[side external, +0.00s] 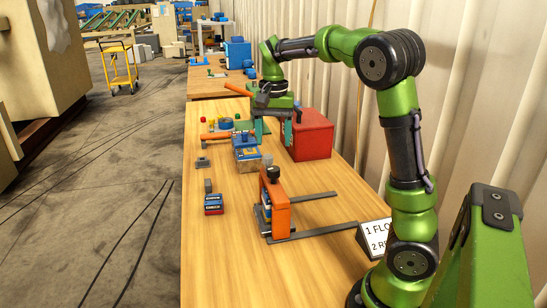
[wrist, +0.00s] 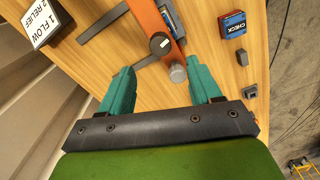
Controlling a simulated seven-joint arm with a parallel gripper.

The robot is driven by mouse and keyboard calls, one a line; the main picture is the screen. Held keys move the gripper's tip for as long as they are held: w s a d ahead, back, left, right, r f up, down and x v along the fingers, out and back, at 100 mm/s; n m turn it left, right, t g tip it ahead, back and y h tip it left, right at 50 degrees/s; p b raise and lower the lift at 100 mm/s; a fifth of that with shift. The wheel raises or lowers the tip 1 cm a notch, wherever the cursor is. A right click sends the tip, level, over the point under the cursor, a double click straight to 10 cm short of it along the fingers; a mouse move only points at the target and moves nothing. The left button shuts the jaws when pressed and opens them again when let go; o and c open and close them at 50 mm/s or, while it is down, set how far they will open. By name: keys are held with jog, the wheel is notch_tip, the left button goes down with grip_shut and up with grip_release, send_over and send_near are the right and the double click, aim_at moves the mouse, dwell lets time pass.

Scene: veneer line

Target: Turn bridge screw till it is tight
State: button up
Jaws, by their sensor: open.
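An orange bridge (side external: 277,218) stands on the wooden table, with a dark knob (side external: 273,173) on top that looks like its screw. In the wrist view the bridge (wrist: 150,17) is beyond my fingers, with the knob (wrist: 160,43) on it. A grey cylinder (wrist: 178,72) shows near the bridge's close end, between my fingers in the picture. A blue-labelled block (side external: 265,208) sits inside the bridge, partly hidden. My gripper (side external: 273,136) is open and empty, its teal fingers pointing down, behind the bridge and apart from it. How tight the screw is cannot be seen.
A red box (side external: 309,138) stands right of my gripper, and a blue-topped block (side external: 247,154) is left of it. A blue-and-red CHECK block (side external: 214,204) lies left of the bridge. Metal bars extend right towards a sign (side external: 374,238). The front table area is clear.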

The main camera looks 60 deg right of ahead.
aim_at(273, 168)
notch_tip(273, 168, down, 9)
jog(key=shift+r, duration=0.15)
jog(key=c, duration=1)
jog(key=shift+m, duration=1.5)
jog(key=shift+c, duration=0.2)
jog(key=o, duration=1)
jog(key=shift+o, duration=0.2)
